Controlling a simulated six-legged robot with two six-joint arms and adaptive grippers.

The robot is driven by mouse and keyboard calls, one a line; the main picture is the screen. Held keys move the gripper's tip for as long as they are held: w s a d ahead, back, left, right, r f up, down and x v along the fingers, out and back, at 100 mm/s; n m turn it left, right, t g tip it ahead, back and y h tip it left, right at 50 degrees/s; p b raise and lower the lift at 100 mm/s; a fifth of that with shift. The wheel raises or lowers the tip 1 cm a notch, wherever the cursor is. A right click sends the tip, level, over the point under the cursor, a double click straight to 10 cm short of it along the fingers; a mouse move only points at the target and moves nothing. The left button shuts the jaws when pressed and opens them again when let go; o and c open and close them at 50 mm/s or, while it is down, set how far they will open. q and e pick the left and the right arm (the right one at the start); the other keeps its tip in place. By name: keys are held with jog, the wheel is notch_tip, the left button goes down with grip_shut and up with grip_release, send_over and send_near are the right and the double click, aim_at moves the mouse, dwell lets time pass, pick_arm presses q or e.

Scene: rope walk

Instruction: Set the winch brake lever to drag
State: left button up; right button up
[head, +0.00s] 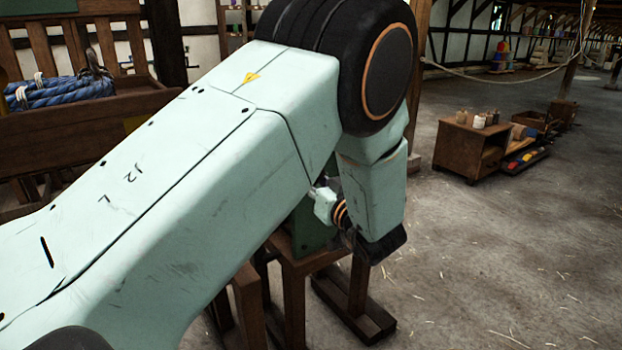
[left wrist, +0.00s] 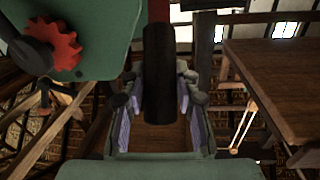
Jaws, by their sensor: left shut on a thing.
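The brake lever shows in the left wrist view as a dark, thick grip (left wrist: 160,85) with a red shaft above it. My left gripper (left wrist: 158,112) has a finger on each side of the grip and is shut on it. The green winch housing (left wrist: 105,35) with a red toothed wheel (left wrist: 55,50) is at the upper left there. In the head view part of the green housing (head: 312,228) shows behind my left arm, on a wooden stand (head: 290,285). My arm hides the lever and my left fingers there. The brake setting cannot be read. My right gripper is not in view.
A wooden bench (head: 130,105) with a coil of blue rope (head: 58,92) stands at the left. A low wooden cabinet (head: 468,148) with small containers on top stands at the right. A rope (head: 500,76) hangs across the back. The floor at the right front is clear apart from straw.

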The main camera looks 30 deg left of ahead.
pick_arm(q)
jog(key=shift+r, duration=0.1)
grip_shut()
